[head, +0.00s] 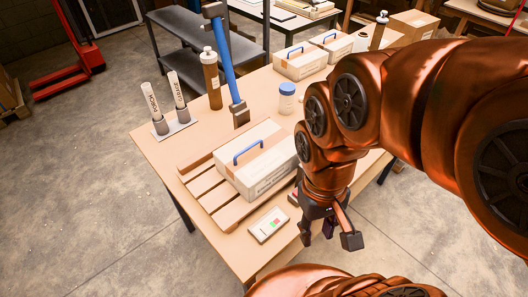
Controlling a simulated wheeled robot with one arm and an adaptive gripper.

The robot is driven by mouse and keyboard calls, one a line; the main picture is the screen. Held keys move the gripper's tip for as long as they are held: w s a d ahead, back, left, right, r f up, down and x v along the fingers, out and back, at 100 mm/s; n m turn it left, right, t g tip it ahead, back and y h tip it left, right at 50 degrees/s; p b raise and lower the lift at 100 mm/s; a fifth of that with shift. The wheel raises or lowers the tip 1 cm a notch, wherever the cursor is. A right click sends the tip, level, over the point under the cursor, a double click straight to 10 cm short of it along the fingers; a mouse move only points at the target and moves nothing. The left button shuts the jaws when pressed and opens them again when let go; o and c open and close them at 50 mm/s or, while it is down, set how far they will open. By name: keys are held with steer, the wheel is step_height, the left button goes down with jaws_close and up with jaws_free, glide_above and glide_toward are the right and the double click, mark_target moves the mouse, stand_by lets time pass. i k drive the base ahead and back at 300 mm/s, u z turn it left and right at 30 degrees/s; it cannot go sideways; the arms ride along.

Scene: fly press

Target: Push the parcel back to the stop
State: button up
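The parcel (250,175) looks like a pale box with a brown tape strip and a blue handle on top. It lies on a slatted wooden rack (203,186) near the front of the table, with bare slats showing on its left. My gripper (329,240) hangs down at the table's front right edge, to the right of and nearer than the parcel. Its fingers are spread apart, with nothing seen between them. It appears clear of the parcel. My arm covers the table to the right of the parcel. I cannot make out a distinct stop.
A small box with green and red marks (268,225) lies before the rack. Behind stand a two-tube holder (176,131), a brown bottle (211,80), a blue-handled upright tool (226,70) and a blue-lidded jar (287,99). Two similar boxes (299,64) (332,46) stand farther back.

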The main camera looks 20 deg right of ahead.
mark_target(256, 160)
steer(key=z, duration=1.1)
steer(key=k, duration=1.3)
steer(key=u, duration=1.35)
steer(key=i, duration=1.05)
